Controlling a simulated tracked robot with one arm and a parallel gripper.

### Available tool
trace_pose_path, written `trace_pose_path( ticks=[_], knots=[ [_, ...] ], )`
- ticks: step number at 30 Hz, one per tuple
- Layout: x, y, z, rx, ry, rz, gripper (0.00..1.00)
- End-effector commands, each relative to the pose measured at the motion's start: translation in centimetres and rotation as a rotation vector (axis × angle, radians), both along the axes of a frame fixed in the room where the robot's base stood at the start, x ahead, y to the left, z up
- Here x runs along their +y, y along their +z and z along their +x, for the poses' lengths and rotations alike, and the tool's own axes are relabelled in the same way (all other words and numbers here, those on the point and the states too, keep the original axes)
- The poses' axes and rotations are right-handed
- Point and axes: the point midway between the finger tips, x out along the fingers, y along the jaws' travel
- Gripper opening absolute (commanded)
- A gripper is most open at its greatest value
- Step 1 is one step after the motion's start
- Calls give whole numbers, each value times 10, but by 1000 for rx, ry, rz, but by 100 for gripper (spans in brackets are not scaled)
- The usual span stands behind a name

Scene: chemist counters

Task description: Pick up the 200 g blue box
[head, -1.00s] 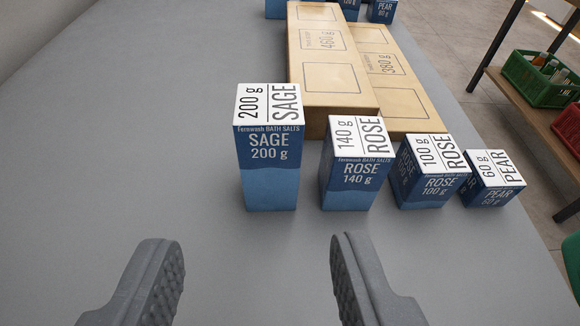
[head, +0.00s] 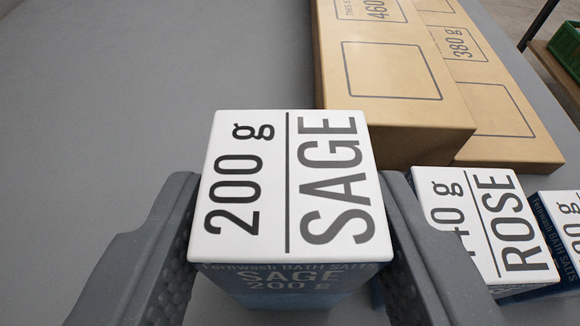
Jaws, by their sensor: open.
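The 200 g blue box (head: 285,283) stands upright on the grey counter, with a white top reading "200 g SAGE". It is in the middle of the head view, and its lower part is in shadow. My gripper (head: 290,235) is open, with one finger on the left of the box and one on the right. Both fingers are close to its sides; I cannot tell whether they touch it. The right finger lies between this box and the 140 g ROSE box (head: 490,225), partly covering that box.
Two tan blocks, marked 460 g (head: 392,85) and 380 g (head: 495,110), lie behind and to the right. Another blue box (head: 562,225) is cut off at the right edge. The grey counter (head: 120,100) is clear on the left. A green crate (head: 568,48) shows at the far right.

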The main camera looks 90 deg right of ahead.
Motion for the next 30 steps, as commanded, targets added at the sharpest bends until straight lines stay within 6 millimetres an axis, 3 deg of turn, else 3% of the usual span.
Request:
trace_pose_path(
  ticks=[5, 13, 17, 26, 30],
  knots=[
    [-17, -8, 0, 2, -4, 0, 44],
    [-19, -7, 1, 0, -2, -1, 44],
    [-19, -7, 1, 0, -2, -1, 9],
    [-19, -5, 1, -1, -1, -1, 10],
    [-19, 11, 1, -5, -2, 0, 10]
  ],
)
